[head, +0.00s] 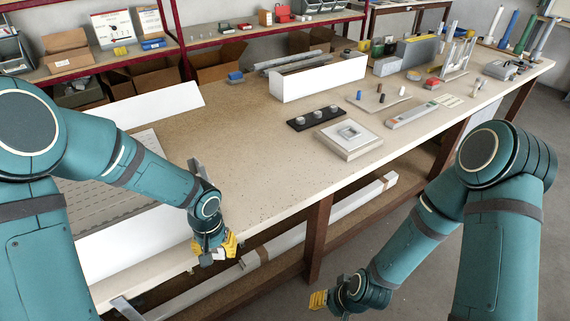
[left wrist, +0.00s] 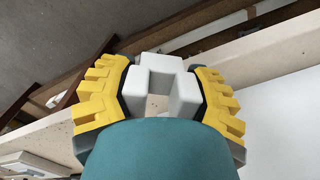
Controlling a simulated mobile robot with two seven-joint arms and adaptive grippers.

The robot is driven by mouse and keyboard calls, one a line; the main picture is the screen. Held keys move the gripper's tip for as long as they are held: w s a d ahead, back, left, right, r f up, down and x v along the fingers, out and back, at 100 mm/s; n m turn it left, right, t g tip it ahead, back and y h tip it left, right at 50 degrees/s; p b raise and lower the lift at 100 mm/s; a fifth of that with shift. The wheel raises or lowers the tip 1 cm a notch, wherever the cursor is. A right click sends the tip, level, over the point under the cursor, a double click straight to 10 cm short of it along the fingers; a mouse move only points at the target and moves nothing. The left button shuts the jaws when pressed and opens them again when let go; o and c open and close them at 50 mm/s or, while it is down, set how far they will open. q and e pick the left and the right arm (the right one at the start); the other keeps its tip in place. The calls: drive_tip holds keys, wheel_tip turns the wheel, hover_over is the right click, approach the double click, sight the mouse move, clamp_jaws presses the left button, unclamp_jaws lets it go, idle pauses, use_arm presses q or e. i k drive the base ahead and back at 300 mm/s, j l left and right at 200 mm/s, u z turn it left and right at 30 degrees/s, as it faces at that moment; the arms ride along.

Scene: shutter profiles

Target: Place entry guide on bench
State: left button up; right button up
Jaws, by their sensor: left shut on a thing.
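A small white block with a U-shaped notch, which looks like the entry guide (left wrist: 163,65), is between the yellow fingers of my left gripper (left wrist: 160,95) in the left wrist view. The fingers press on it from both sides. In the head view my left gripper (head: 216,247) is at the front edge of the bench (head: 250,150), pointing down, with a little of the white guide (head: 219,254) showing. I cannot tell whether the guide touches the bench. My right gripper (head: 318,300) hangs in front of the bench, low over the floor; its finger opening is unclear.
A white box (head: 318,80), a square light device (head: 348,138) and a black strip with round knobs (head: 316,117) stand on the bench. A grey slatted panel (head: 120,185) lies at left. The bench middle is clear. Long profiles (head: 290,235) lie on the lower shelf.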

sight(265, 176)
drive_tip(key=i+z, duration=0.5)
drive_tip(key=i, duration=0.6)
